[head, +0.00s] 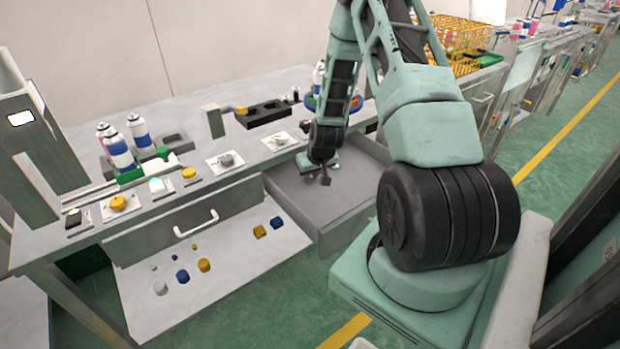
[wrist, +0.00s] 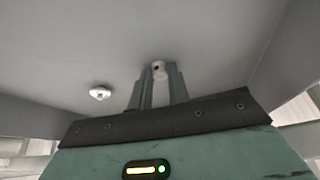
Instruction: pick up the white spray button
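The white spray button (wrist: 158,70) is small and round with a dark hole in its side, seen in the wrist view between my fingertips. My gripper (wrist: 159,86) has its two fingers close on either side of it, with no clear gap, so it looks shut on the button. In the head view my gripper (head: 324,179) points down into the open grey drawer (head: 345,210), close to its floor. The button cannot be made out there. A second small white part (wrist: 100,92) lies on the drawer floor, left of the fingers and apart from them.
The drawer's walls surround my gripper. The workbench (head: 190,207) above carries spray cans (head: 138,131), small fixtures and a black block (head: 264,113). A yellow crate (head: 459,40) stands behind my arm.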

